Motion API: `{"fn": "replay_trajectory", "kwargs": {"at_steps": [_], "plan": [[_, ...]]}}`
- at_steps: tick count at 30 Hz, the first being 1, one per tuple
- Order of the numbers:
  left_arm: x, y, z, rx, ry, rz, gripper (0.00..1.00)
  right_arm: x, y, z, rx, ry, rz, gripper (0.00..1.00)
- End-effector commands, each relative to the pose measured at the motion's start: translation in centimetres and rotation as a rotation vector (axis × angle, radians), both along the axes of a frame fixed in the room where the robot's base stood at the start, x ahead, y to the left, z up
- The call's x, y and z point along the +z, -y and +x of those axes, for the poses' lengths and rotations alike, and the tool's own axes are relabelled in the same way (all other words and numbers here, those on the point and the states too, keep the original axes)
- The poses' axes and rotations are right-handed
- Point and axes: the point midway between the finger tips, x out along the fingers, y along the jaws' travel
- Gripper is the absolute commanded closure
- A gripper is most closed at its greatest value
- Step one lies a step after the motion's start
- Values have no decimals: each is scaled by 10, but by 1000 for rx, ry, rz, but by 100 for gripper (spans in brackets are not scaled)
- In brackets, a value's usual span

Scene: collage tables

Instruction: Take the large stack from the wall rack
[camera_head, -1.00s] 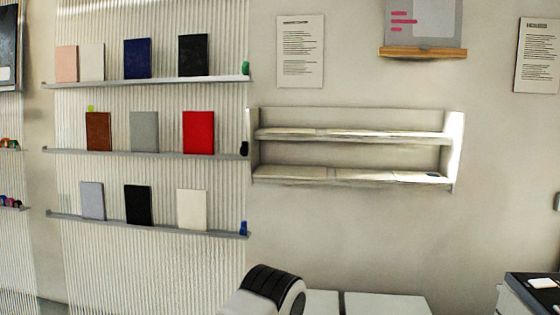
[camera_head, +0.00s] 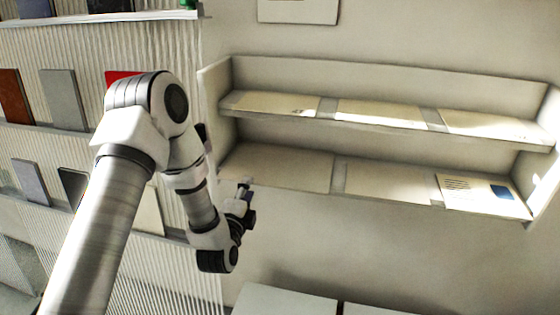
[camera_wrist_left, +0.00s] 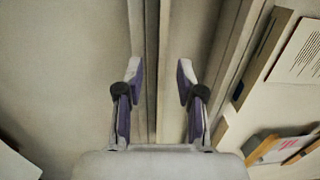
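The wall rack (camera_head: 375,142) has two shelves, one above the other, on the wall right of centre in the head view. Flat cream sheets or stacks lie on both shelves. The widest-looking cream stack (camera_head: 283,167) lies at the left of the lower shelf; I cannot tell its thickness. My left gripper (camera_head: 246,192) is just in front of the lower shelf's left end, below and left of that stack. In the left wrist view its two fingers (camera_wrist_left: 157,78) are apart with nothing between them. My right gripper is not in view.
Ribbed wall shelving with notebooks, including a grey one (camera_head: 64,99), stands at the left behind my left arm. A card with a blue patch (camera_head: 484,194) lies at the lower shelf's right end. A pale surface (camera_head: 285,302) is below the rack.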

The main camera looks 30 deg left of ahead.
Motion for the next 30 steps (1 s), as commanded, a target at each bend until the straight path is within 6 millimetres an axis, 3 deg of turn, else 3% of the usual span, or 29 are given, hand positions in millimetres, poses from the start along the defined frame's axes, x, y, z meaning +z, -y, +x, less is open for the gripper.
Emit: {"fn": "replay_trajectory", "kwargs": {"at_steps": [6,9,16,17,20,30], "plan": [[9,-7,35,-2,-1,1,62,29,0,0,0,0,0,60],[4,-11,49,-2,-3,-1,62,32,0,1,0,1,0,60],[1,-13,54,-2,-3,-3,62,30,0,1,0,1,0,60],[1,-13,54,-2,-3,-3,66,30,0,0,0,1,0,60],[1,-13,54,-2,-3,-4,100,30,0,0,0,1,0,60],[2,-13,54,-2,-2,-4,100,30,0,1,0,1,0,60]]}}
